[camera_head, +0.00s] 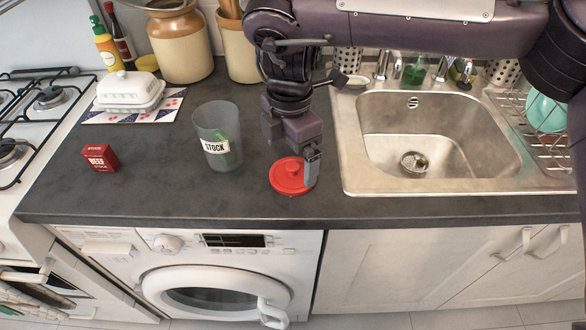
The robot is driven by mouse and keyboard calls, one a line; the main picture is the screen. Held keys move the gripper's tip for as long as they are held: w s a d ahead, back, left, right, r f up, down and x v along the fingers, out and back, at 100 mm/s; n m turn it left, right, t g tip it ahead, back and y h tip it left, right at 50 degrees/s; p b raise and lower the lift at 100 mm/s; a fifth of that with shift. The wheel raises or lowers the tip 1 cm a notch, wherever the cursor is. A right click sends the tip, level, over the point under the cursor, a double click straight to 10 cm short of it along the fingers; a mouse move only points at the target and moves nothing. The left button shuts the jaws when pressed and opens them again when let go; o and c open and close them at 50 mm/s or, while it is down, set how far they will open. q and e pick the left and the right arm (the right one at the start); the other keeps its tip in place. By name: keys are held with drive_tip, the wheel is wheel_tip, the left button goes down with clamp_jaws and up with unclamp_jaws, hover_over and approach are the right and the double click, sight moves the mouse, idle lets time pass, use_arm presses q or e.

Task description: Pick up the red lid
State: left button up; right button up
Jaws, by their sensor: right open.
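The red lid (287,177) is round with a raised knob and lies on the dark counter (140,198), left of the sink. My right gripper (292,160) points down from above, with its fingers at the lid. One finger shows at the lid's right side, in front of its edge. The other finger is mostly hidden behind the palm and lid. The jaws are open, and I cannot tell whether they touch the lid. A clear container (215,122) labelled STOCK stands upright to the left of the lid, without a lid on it. My left gripper is not in view.
A red BEEF stock box (100,158) and a white butter dish (130,91) are on the left, beside the gas hob (38,105). Large jars (180,45) stand at the back. The sink (350,170) is on the right. The counter in front of the container is clear.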

sight(291, 166)
wheel_tip(291, 166, down, 4)
drive_tip(key=shift+w+r+p, duration=0.1)
drive_tip(key=shift+p, duration=0.2)
drive_tip(key=shift+f, duration=0.2)
drive_tip(key=c, duration=0.8)
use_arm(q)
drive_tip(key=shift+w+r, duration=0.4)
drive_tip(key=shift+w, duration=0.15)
use_arm(e)
drive_tip(key=shift+c, duration=0.3)
